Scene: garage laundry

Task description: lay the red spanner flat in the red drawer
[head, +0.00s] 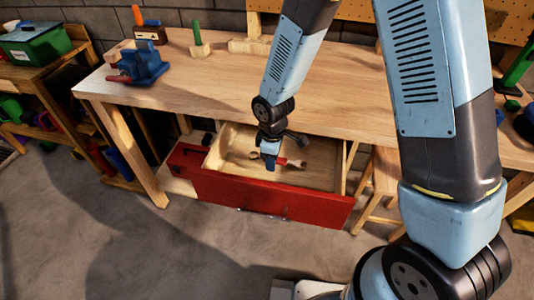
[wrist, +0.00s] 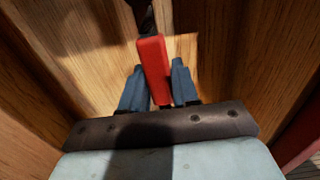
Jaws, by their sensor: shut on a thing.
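The red drawer (head: 270,197) is pulled out below the workbench, and its pale wooden inside is in sight. My gripper (head: 270,165) points down over the inside of the drawer. The red spanner (head: 283,161) lies across between its blue fingers. In the wrist view my gripper (wrist: 158,78) is shut on the red handle of the spanner (wrist: 152,55). The spanner's dark far end is in shadow at the top of that view. I cannot tell whether the spanner touches the drawer floor.
The wooden workbench (head: 330,100) overhangs the back of the drawer. A blue vise (head: 140,66) stands on its left end. A red toolbox (head: 183,165) is left of the drawer, and a wooden stool (head: 378,190) is close on its right.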

